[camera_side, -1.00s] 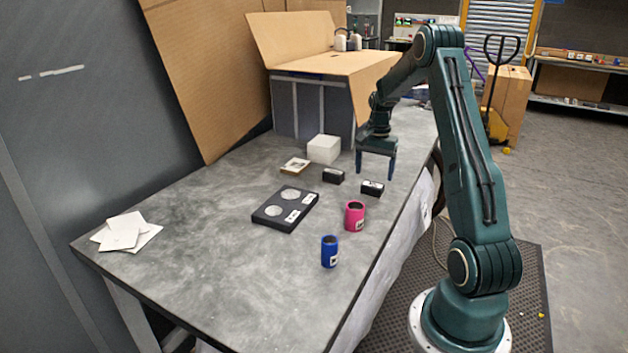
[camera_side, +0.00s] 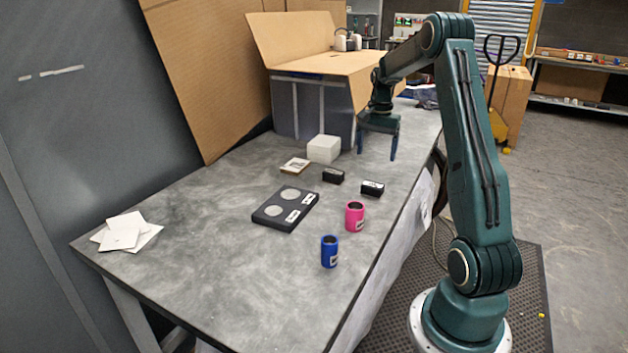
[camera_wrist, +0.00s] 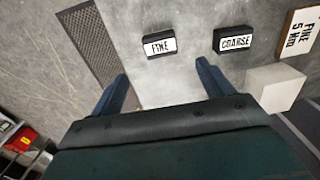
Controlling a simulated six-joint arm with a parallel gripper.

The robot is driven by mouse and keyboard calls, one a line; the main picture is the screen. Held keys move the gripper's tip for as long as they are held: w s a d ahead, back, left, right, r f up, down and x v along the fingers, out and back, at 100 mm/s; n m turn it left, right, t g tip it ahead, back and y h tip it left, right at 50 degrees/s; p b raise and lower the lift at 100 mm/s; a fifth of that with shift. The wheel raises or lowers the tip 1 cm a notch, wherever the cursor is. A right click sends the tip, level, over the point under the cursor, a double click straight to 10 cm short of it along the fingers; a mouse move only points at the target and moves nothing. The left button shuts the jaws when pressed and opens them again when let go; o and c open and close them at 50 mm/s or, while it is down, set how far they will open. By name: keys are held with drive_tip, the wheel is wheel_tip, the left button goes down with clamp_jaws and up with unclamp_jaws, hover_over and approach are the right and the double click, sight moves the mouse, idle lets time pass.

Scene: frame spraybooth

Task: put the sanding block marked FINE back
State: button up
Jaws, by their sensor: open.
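The sanding block marked FINE (camera_wrist: 159,45) is a small black block with a white label, lying on the grey table. In the side view it is the block nearer the table's right edge (camera_side: 372,188). A similar black block marked COARSE (camera_wrist: 233,40) lies beside it, and also shows in the side view (camera_side: 333,175). My gripper (camera_side: 377,155) is open and empty, raised above the table behind the blocks. In the wrist view its fingers (camera_wrist: 163,72) point toward the FINE block, apart from it. A black tray (camera_side: 268,222) has two pale round recesses and white labels.
A white cube (camera_side: 323,149) and a tan-edged card (camera_side: 295,166), reading FINE 5 MIN in the wrist view (camera_wrist: 298,33), lie left of my gripper. A pink cup (camera_side: 355,216) and a blue cup (camera_side: 330,251) stand near the right edge.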

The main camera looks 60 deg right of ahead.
drive_tip(key=w+a+r+n+t+h, duration=0.1)
drive_tip(key=a+r+n, duration=0.4)
drive_tip(key=a, duration=0.6)
drive_tip(key=w+a+r+n+t, duration=0.1)
drive_tip(key=a+r+n, duration=0.2)
drive_tip(key=a+r, duration=0.65)
drive_tip(key=s+a+f+n+t, duration=0.1)
drive_tip(key=s+a+n, duration=0.4)
drive_tip(key=a, duration=0.5)
drive_tip(key=s+a+f+n+t+y, duration=0.1)
drive_tip(key=s+a+n+t, duration=0.1)
drive_tip(key=s+a+n, duration=0.3)
drive_tip(key=shift+s+a+f+t, duration=0.35)
drive_tip(key=shift+s+a, duration=1.85)
drive_tip(key=shift+a, duration=0.5)
